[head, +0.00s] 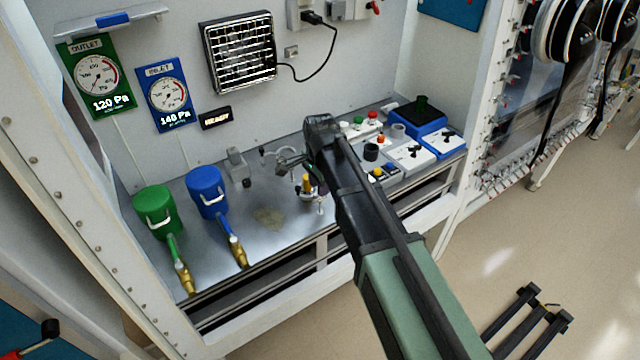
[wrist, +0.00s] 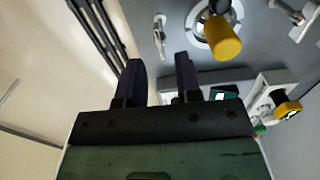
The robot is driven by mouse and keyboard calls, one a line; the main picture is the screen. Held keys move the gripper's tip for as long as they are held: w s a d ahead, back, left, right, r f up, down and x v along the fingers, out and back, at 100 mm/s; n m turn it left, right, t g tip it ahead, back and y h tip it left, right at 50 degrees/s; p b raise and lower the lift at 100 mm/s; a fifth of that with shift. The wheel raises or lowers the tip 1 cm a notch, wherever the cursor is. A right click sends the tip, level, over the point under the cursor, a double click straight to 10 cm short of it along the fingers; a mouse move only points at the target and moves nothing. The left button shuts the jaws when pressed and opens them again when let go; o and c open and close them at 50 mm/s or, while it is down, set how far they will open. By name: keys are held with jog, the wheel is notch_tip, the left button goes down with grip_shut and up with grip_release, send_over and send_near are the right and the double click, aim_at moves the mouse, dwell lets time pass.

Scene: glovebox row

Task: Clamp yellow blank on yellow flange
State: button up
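A yellow cylinder (wrist: 222,40) shows at the upper right of the wrist view, at a pale round fitting (wrist: 198,20) on the bench. In the head view a small yellow upright piece (head: 307,183) stands at a metal fitting (head: 313,198) near the bench's front edge. I cannot tell which part is blank and which is flange. A second yellow piece with a dark centre (wrist: 289,109) is at the right of the wrist view. My gripper (wrist: 160,65) is open and empty, left of the yellow cylinder in that view. Its fingers cannot be made out in the head view.
A green canister (head: 157,208) and a blue canister (head: 206,188) stand on the left of the bench (head: 205,270). A grey fixture (head: 238,165) is behind. Devices including a blue-based box (head: 435,128) crowd the right.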

notch_tip(320, 180, up, 7)
jog(key=p, duration=0.4)
jog(key=shift+f+p, duration=0.15)
jog(key=shift+p, duration=0.25)
